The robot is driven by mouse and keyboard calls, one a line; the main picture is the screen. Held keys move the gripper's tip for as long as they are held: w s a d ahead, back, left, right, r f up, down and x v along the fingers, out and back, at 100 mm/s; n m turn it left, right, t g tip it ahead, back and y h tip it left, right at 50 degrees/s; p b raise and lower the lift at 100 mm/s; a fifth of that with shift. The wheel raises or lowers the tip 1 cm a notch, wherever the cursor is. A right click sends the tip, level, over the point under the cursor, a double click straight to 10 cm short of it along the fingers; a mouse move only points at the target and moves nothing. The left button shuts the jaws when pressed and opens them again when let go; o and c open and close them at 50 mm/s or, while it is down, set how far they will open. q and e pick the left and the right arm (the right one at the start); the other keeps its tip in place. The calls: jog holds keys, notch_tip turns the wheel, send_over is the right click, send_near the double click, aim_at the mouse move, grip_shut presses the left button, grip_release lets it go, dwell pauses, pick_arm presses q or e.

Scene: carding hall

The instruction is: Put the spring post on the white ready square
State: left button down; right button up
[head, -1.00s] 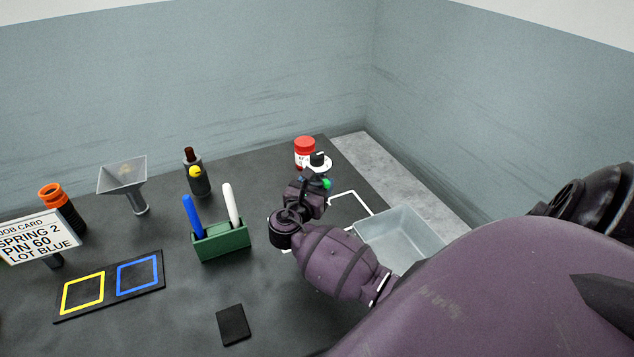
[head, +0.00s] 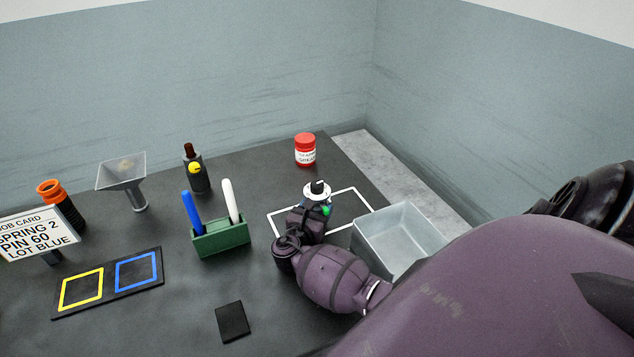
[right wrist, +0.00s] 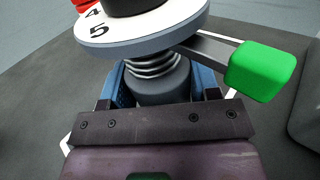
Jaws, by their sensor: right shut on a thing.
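The spring post (head: 317,188) has a white numbered dial, a black top, a coiled spring and a green-tipped lever. In the right wrist view the post (right wrist: 158,66) stands upright between the blue fingers of my right gripper (right wrist: 158,92), which is shut on it. In the head view my right gripper (head: 314,204) holds it over the white ready square (head: 354,190), a white outline on the dark table. My gripper and forearm hide part of the outline. I cannot tell whether the post's base touches the table. My left gripper is not in view.
A clear open bin (head: 400,238) stands right of the square, and a red-lidded jar (head: 305,150) behind it. A green holder (head: 221,238) with blue and white sticks stands left. A dark bottle (head: 196,173) and a funnel (head: 127,180) stand farther back.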

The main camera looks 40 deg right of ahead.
jog(key=o, duration=1.2)
jog(key=shift+f, duration=0.1)
jog(key=shift+r, duration=0.2)
jog(key=p+v, duration=0.2)
jog(key=v, duration=1)
jog(key=shift+f, duration=0.1)
jog(key=shift+s, duration=0.1)
